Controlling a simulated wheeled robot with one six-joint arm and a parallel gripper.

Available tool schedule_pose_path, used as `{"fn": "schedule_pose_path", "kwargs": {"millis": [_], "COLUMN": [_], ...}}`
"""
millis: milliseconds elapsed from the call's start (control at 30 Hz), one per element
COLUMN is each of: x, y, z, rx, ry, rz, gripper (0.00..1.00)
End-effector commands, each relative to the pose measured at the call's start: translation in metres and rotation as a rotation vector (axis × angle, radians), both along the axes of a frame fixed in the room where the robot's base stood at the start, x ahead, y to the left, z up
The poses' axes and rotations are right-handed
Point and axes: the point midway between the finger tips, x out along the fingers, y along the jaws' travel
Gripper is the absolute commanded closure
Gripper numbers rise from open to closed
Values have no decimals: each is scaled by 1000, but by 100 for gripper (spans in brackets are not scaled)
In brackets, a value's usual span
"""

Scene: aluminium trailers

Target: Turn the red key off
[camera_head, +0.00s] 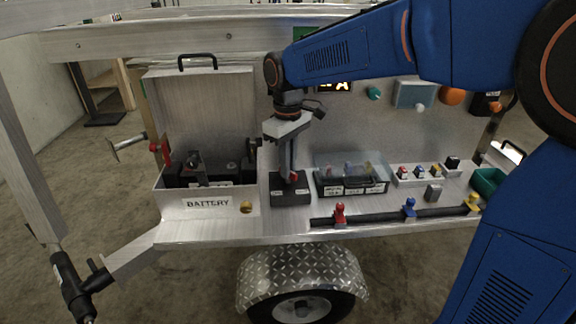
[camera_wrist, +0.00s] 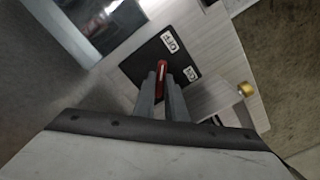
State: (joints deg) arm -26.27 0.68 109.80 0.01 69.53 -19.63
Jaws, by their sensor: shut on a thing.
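The red key (camera_wrist: 162,67) stands on a black switch plate (camera_wrist: 140,70) with white OFF and ON labels. In the wrist view my gripper (camera_wrist: 162,80) is shut on the red key, with one finger on each side of it. In the head view my gripper (camera_head: 289,177) reaches down onto the black switch box (camera_head: 290,196), right of the battery box. A bit of the red key (camera_head: 294,177) shows at the fingertips; the rest is hidden. I cannot tell which label the key points to.
The open battery box (camera_head: 208,206) stands left of the switch. A clear-lidded case (camera_head: 350,187) sits close on its right. Red (camera_head: 340,213), blue (camera_head: 409,208) and yellow (camera_head: 472,202) valves line a dark rail at the front edge.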

Motion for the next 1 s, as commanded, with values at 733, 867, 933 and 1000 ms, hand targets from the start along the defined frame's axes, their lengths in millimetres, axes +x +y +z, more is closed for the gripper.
{"fn": "schedule_pose_path", "kwargs": {"millis": [733, 867, 933, 1000], "x": [0, 1, 1, 1], "y": [0, 0, 0, 0], "z": [13, 35, 49, 63], "rx": [0, 1, 1, 1], "ry": [-1, -3, -3, -3], "rz": [-1, -1, 0, -1], "gripper": [70, 70, 70, 70]}}
